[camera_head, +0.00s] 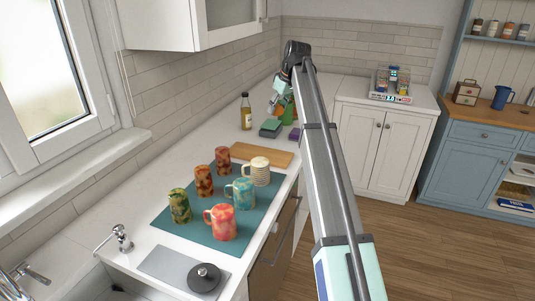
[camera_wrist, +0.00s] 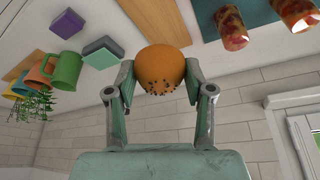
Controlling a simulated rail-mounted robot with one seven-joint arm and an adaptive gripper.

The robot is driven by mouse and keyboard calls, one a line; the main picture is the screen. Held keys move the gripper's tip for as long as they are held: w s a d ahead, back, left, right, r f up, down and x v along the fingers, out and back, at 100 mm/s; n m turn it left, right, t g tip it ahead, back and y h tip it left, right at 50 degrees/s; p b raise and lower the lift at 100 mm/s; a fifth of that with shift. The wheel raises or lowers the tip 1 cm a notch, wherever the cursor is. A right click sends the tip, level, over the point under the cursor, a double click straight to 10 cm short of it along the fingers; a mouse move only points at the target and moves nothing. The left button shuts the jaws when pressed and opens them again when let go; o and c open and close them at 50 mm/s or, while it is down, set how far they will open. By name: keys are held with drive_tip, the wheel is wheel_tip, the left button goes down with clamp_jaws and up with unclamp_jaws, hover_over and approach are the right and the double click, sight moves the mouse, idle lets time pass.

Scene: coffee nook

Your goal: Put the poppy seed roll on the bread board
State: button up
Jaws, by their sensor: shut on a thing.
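The poppy seed roll (camera_wrist: 161,68) is a round orange-brown bun with dark specks, seen in the wrist view. My gripper (camera_wrist: 160,80) is shut on it, one finger at each side. In the head view my gripper (camera_head: 279,97) is over the counter beyond the bread board, and I cannot make out the roll there. The bread board (camera_head: 262,154) is a flat, bare tan board between the teal mat and the sponges. In the wrist view the board (camera_wrist: 150,14) shows partly behind the roll, and the roll looks apart from it.
A teal mat (camera_head: 168,216) with several mugs lies just in front of the board. Sponges (camera_head: 271,128), a purple block (camera_head: 295,133) and an oil bottle (camera_head: 246,112) stand behind it. Green and orange mugs (camera_wrist: 66,70) show in the wrist view.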

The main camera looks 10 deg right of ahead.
drive_tip(key=n, duration=0.1)
hover_over(274, 156)
drive_tip(key=s, duration=0.1)
wheel_tip(274, 156, down, 2)
drive_tip(key=shift+y, duration=0.3)
drive_tip(key=f+p, duration=0.1)
drive_tip(key=f, duration=0.5)
drive_tip(key=f+p, duration=0.2)
drive_tip(key=f, duration=0.5)
drive_tip(key=f+p, duration=0.1)
drive_tip(key=f, duration=0.6)
drive_tip(key=shift+w+d+f, duration=0.15)
drive_tip(key=shift+d+f, duration=0.1)
drive_tip(key=shift+d, duration=0.15)
drive_tip(key=shift+f, duration=0.2)
drive_tip(key=o, duration=1.1)
drive_tip(key=b+v, duration=0.2)
drive_tip(key=v, duration=1)
drive_tip(key=shift+w+a+r, duration=0.1)
drive_tip(key=shift+w+r, duration=0.05)
drive_tip(key=shift+r, duration=0.1)
